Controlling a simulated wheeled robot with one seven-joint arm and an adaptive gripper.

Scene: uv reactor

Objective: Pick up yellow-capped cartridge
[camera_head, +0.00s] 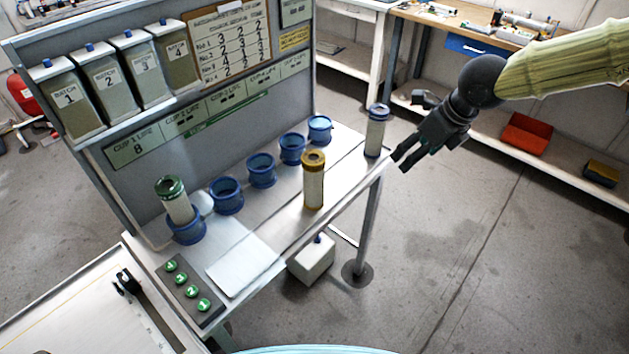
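The yellow-capped cartridge (314,181) stands upright on the workbench near its front edge, with a pale body and a yellow base. A blue-capped cartridge (376,132) stands upright at the bench's right end. A green-capped cartridge (176,200) leans slightly in a blue holder at the left. My gripper (400,161) is at the right, just off the bench's right end, beside the blue-capped cartridge and well apart from the yellow-capped one. Its dark fingers look spread, with nothing visible between them.
Several empty blue holders (261,170) line the back of the bench. A white sheet (241,265) and a panel of green buttons (188,290) lie at the left front. A back panel (130,190) rises behind. Open floor (450,270) lies right of the bench.

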